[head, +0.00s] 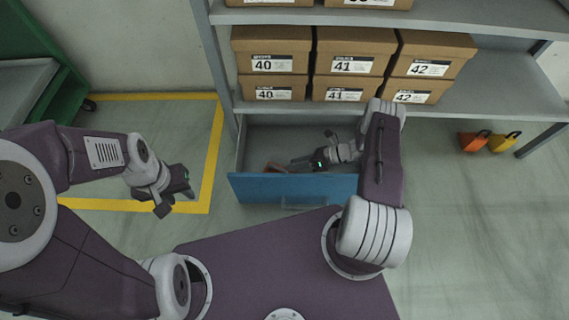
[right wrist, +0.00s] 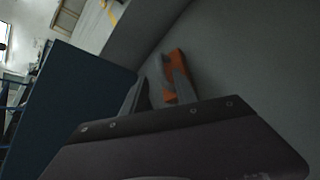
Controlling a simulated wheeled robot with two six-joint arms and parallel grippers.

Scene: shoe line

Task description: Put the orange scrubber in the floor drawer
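The floor drawer (head: 260,187) is pulled out below the shelf, with a blue front and a grey inside. The orange scrubber (head: 275,168) lies in the drawer near its left side, dull reddish and partly hidden. In the right wrist view the scrubber (right wrist: 174,62) shows bright orange beside and behind one fingertip. My right gripper (head: 293,164) reaches down into the drawer, next to the scrubber. Its fingers (right wrist: 158,92) are apart, and the scrubber does not look clamped. My left gripper (head: 178,202) is open and empty above the floor, left of the drawer.
Shoe boxes (head: 352,66) stand stacked on the grey shelf (head: 500,90) above the drawer. An orange block (head: 473,141) and a yellow block (head: 503,143) sit on the floor at right. Yellow tape (head: 214,160) marks the floor left of the drawer. A green frame (head: 45,30) stands at far left.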

